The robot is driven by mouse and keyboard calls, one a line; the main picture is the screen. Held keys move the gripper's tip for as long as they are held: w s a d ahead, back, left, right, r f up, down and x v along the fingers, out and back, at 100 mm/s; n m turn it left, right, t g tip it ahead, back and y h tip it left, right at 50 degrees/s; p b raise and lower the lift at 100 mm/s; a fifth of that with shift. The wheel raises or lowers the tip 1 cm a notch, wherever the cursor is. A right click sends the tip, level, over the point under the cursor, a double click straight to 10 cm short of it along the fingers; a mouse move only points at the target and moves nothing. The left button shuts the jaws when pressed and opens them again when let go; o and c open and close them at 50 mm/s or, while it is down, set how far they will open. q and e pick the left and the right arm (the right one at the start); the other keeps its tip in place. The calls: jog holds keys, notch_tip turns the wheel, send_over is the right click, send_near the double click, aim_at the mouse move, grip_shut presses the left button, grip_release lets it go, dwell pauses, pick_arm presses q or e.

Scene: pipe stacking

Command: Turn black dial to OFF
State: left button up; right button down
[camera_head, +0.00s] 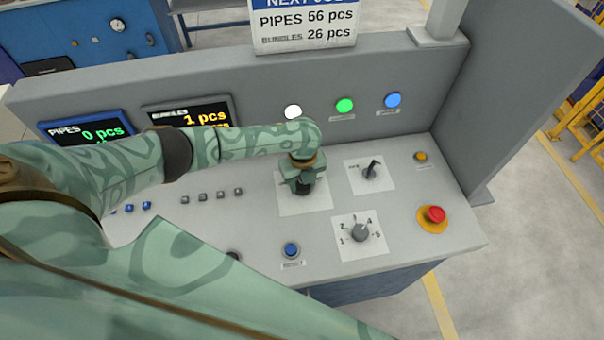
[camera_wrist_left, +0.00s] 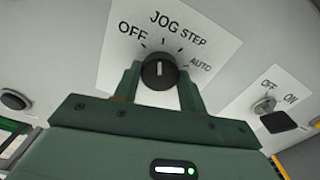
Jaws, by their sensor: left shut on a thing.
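The black dial (camera_wrist_left: 159,74) sits on a white plate (camera_wrist_left: 112,65) marked OFF, JOG, STEP and AUTO. Its white line points nearly straight up in the left wrist view, roughly at the JOG tick. OFF is to the upper left of the dial. My left gripper (camera_wrist_left: 160,84) has one finger on each side of the dial and is shut on it. In the head view the left gripper (camera_head: 303,184) comes down over the dial and hides most of it. My right gripper is not in view.
To the right are an OFF/ON switch (camera_head: 370,170), a numbered dial (camera_head: 360,233) and a red stop button (camera_head: 434,214). A blue button (camera_head: 291,249) is in front. Lit white, green (camera_head: 344,106) and blue lamps and two displays are on the back panel.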

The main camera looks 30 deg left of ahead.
pick_arm(q)
jog(key=n+p, duration=0.2)
jog(key=n, duration=0.1)
jog(key=shift+r+n+p, duration=0.15)
jog(key=shift+n+p, duration=0.95)
jog(key=shift+n, duration=0.6)
jog(key=o, duration=1)
jog(key=shift+c, duration=0.2)
notch_tip(320, 180, up, 16)
jog(key=p, duration=0.5)
jog(key=shift+p, duration=0.4)
